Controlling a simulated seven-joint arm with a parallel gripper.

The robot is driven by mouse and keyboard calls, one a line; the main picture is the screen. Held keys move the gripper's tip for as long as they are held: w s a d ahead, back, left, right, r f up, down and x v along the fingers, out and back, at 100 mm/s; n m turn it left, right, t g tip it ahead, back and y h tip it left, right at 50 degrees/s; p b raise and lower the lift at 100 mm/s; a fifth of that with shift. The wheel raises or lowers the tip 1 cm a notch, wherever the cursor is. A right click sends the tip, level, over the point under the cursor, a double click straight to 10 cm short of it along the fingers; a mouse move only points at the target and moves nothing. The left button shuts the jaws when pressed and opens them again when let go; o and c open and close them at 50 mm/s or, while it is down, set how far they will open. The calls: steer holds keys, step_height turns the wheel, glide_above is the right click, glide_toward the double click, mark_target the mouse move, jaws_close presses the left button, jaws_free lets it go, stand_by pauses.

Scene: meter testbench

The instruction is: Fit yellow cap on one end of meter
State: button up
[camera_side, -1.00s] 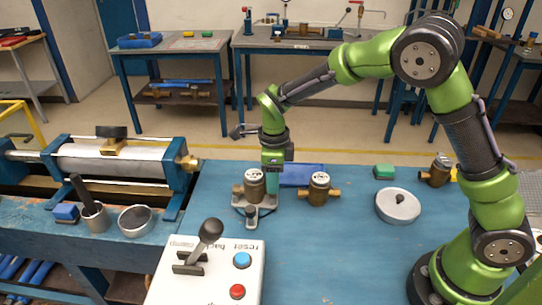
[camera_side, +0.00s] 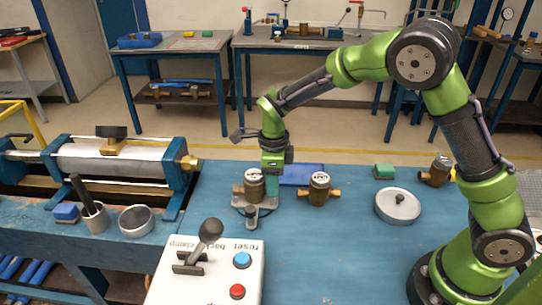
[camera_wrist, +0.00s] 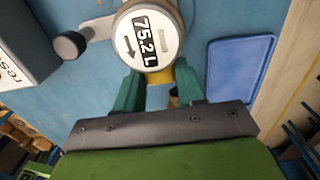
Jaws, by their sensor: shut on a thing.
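The meter (camera_side: 254,186) has a round white dial and brass ends and sits upright in a grey stand (camera_side: 254,213) on the blue bench. My gripper (camera_side: 272,183) points down, close against one end of the meter. The dial and fingers hide most of the cap. I cannot tell whether it is seated on the meter's end.
Another meter (camera_side: 318,189) stands close on the right, with a blue tray (camera_side: 301,173) behind. A grey control box (camera_side: 208,272) with a lever is in front. Bench between is clear.

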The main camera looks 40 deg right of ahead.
steer(key=o, duration=1.1)
steer(key=shift+o, duration=0.4)
steer(key=shift+o, duration=0.7)
steer(key=shift+r, duration=3.5)
